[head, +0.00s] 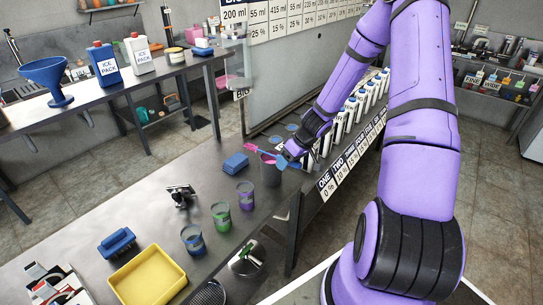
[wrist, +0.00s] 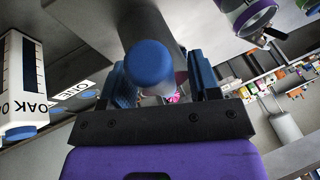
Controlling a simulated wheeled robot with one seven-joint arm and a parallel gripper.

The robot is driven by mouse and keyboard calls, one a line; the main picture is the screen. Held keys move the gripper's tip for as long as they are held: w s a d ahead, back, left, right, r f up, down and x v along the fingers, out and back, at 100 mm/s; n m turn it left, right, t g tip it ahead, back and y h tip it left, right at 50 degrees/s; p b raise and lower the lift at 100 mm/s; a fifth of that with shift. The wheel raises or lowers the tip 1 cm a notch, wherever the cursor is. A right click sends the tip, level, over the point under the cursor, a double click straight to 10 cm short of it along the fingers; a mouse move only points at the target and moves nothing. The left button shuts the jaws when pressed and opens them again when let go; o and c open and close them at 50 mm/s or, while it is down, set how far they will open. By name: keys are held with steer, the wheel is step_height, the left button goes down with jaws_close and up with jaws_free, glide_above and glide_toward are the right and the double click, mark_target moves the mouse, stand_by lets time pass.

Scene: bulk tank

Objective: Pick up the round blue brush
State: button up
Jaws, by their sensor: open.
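A dark cup (head: 270,176) stands near the far end of the metal bench, with pink and blue brush parts sticking out of its top. My gripper (head: 284,158) is at the cup's rim in the head view and covers part of what stands in it. In the wrist view a rounded blue end (wrist: 150,64), apparently the round blue brush, shows between the two blue fingers of my gripper (wrist: 160,72). The fingers are apart, with a gap visible on the right side; contact on the left cannot be told. A bit of pink shows behind it.
A blue sponge-like block (head: 236,163) lies left of the cup. Purple (head: 246,196), green (head: 221,217) and blue (head: 193,240) banded cups stand nearer. A yellow tray (head: 148,278) and blue brush block (head: 117,241) are at front. White bottles (head: 350,108) line the right side.

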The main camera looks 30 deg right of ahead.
stand_by(0.3)
jaws_close()
